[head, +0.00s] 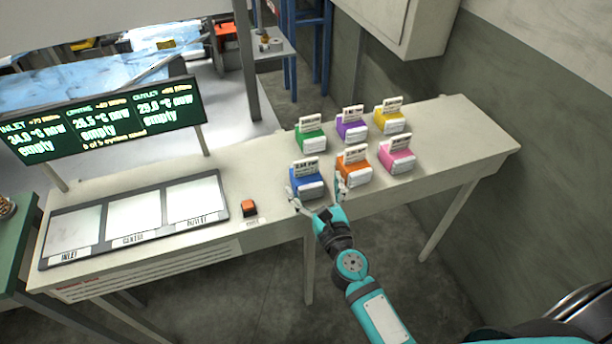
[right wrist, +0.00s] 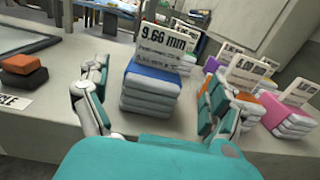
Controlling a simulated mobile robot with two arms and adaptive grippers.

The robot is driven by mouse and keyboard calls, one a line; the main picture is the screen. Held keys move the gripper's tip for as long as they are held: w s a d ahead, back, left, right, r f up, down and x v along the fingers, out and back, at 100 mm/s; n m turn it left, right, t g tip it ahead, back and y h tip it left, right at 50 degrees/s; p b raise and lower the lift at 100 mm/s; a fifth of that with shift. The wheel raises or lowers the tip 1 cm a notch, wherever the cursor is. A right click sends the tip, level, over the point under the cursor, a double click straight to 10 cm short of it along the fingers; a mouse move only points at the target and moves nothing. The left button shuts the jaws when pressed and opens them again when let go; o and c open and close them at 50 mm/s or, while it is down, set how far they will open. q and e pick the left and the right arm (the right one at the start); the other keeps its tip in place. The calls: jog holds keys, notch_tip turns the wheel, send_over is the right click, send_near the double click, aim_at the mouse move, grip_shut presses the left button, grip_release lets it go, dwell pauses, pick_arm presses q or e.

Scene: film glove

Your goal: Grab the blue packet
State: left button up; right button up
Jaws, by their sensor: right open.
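The blue packet (head: 306,184) is a stack with a blue top and pale layered sides, standing on the table with a white label card upright behind it. In the right wrist view the blue packet (right wrist: 151,87) stands ahead, between the fingers, and its card reads 9.66 mm. My right gripper (head: 318,194) is open at the table's front edge, one finger to each side of the packet's front. In the right wrist view the right gripper (right wrist: 157,97) shows nothing held; whether a finger touches the packet I cannot tell. My left gripper is not in view.
The orange packet (head: 354,171) is close to the right finger. Pink (head: 397,157), green (head: 311,138), purple (head: 351,128) and yellow (head: 390,121) packets stand around. An orange block (head: 249,207) and a three-panel tray (head: 225,210) lie left. Bare tabletop (head: 262,165) separates tray and packets.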

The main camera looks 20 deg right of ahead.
aim_at(307, 172)
jog(key=w, duration=0.5)
jog(key=shift+w+a+r+p, duration=0.15)
jog(key=shift+w+a+p, duration=0.1)
jog(key=shift+p, duration=0.15)
jog(key=shift+s, duration=0.15)
jog(key=shift+c, duration=0.6)
jog(key=c, duration=1.3)
jog(key=shift+r, duration=0.15)
